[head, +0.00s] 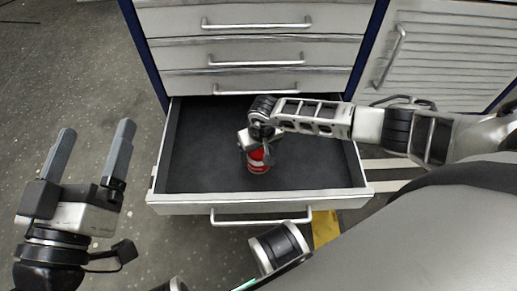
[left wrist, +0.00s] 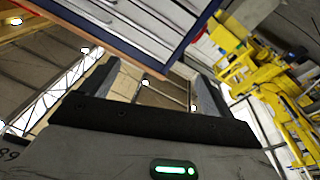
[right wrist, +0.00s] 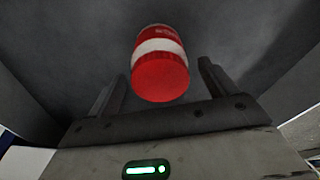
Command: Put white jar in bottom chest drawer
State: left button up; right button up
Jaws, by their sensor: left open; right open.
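A red jar with a white band (head: 258,162) is inside the open bottom drawer (head: 205,165) of the chest. My right gripper (head: 262,141) reaches down into the drawer at the jar and partly covers it. In the right wrist view the jar (right wrist: 160,62) lies between the lines of the two spread fingers (right wrist: 160,85), with a gap on each side. The right gripper is open and not holding it. My left gripper (head: 97,131) is open and empty, left of the drawer over the floor.
The upper drawers (head: 255,53) are closed. The drawer's handle (head: 262,217) faces me. A slatted cabinet (head: 448,55) stands at the right. The drawer floor around the jar is bare. Open floor (head: 70,80) lies at the left.

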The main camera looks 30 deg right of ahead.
jog(key=r, duration=0.1)
jog(key=r+p, duration=0.1)
jog(key=r, duration=0.1)
jog(key=r+p, duration=0.1)
jog(key=shift+s+r, duration=0.25)
jog(key=shift+r, duration=0.15)
jog(key=r, duration=0.1)
jog(key=r+p, duration=0.1)
jog(key=r, duration=0.2)
jog(key=shift+s+r+p, duration=0.1)
jog(key=shift+s+p, duration=0.25)
pick_arm(q)
jog(key=shift+s+d+f+n+g+y, duration=0.1)
jog(key=shift+s+f+n+g+y, duration=0.2)
jog(key=shift+f+g, duration=0.35)
jog(key=shift+s+a+f+n+g+y, duration=0.15)
jog(key=shift+s+f+g+y, duration=0.2)
jog(key=shift+f, duration=0.35)
jog(key=shift+s+d+f+n+g+y, duration=0.15)
jog(key=shift+s+f+n+g, duration=0.15)
jog(key=shift+f+g, duration=0.35)
pick_arm(e)
jog(key=shift+s+r, duration=0.15)
jog(key=shift+r, duration=0.45)
